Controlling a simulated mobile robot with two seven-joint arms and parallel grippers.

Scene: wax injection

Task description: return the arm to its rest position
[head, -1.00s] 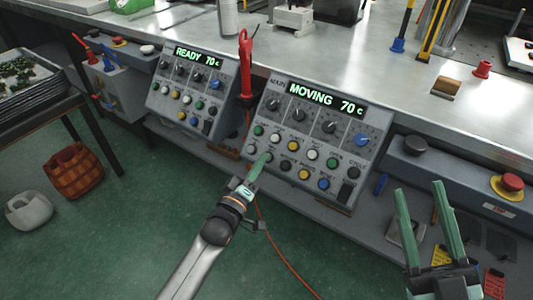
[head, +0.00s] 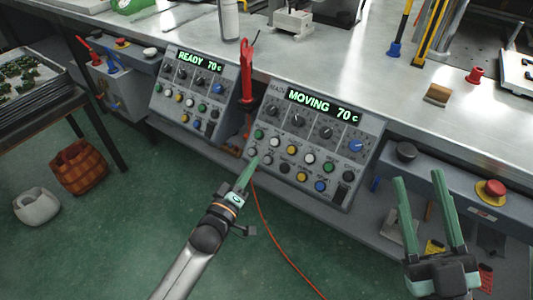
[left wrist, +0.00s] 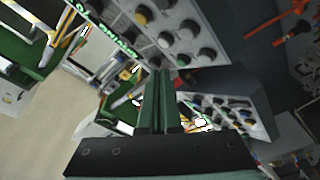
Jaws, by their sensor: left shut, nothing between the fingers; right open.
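My left gripper (head: 245,176) is shut and empty. Its green fingers stand just in front of the lower left corner of the near control panel (head: 325,140), whose display reads "MOVING 70 c". In the head view I cannot tell whether the tips touch the panel. In the left wrist view the shut fingers (left wrist: 160,100) point toward panel buttons and knobs, with nothing between them. My right gripper (head: 420,190) is open and empty at the lower right, in front of the bench edge.
A second panel (head: 187,95) reading "READY 70 c" stands to the left. A red-handled tool (head: 246,70) hangs between the panels. A red emergency button (head: 490,192) is on the right. An orange cable (head: 275,240) hangs to the floor.

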